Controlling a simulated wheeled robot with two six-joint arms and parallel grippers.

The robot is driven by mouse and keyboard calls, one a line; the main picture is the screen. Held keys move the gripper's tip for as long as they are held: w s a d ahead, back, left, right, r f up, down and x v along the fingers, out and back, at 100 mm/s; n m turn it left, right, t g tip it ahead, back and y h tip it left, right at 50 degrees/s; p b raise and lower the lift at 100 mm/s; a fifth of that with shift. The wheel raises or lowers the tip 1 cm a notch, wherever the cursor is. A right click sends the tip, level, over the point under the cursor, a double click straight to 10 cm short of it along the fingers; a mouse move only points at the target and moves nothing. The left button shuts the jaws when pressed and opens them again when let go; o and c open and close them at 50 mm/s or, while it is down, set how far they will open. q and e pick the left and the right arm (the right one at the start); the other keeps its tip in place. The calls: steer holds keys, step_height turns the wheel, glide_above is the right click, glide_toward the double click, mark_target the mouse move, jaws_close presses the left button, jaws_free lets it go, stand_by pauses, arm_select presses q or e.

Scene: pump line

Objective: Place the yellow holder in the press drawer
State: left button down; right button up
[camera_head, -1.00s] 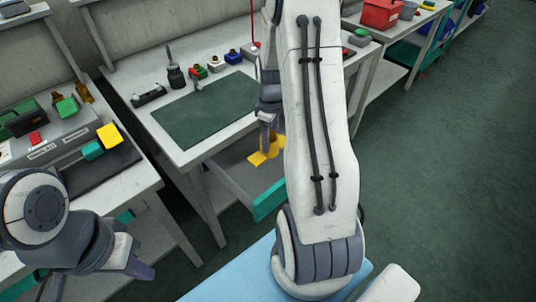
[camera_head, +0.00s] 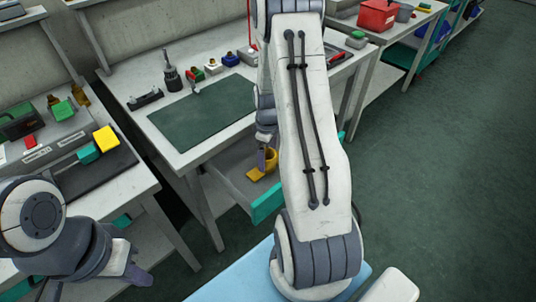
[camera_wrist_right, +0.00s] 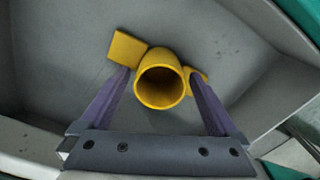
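The yellow holder (camera_head: 262,170) is in the open grey drawer with a teal front (camera_head: 268,203), below the middle table. In the right wrist view the holder (camera_wrist_right: 161,89) shows its round tube opening towards the camera, with flat flanges at both sides over the drawer floor (camera_wrist_right: 62,60). My right gripper (camera_head: 265,158) reaches down into the drawer. In the wrist view its two purple fingers (camera_wrist_right: 158,88) stand on either side of the tube, with small gaps visible. My left gripper (camera_head: 138,275) is low at the left, away from the holder; its finger gap is not clear.
The middle table has a dark green mat (camera_head: 205,110) and several small parts along its back. The left table holds a yellow block (camera_head: 105,139) and green parts. A red bin (camera_head: 378,15) stands at the back right. Open floor lies to the right.

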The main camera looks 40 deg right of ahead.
step_height(320, 180, up, 12)
steer(key=p, duration=0.1)
steer(key=shift+r, duration=0.2)
stand_by(0.4)
steer(key=s+a+r+n, duration=0.1)
steer(key=a+r, duration=0.2)
steer(key=a, duration=0.7)
steer(key=s+a+r, duration=0.2)
steer(key=a+r, duration=0.1)
steer(key=a, duration=0.7)
steer(key=s+a+r, duration=0.1)
steer(key=s+a, duration=0.5)
steer(key=s, duration=0.2)
steer(key=s+a+r+y, duration=0.1)
steer(key=s+a, duration=0.5)
steer(key=s, duration=0.2)
steer(key=shift+s+a+r+n, duration=0.15)
steer(key=shift+s+n, duration=0.25)
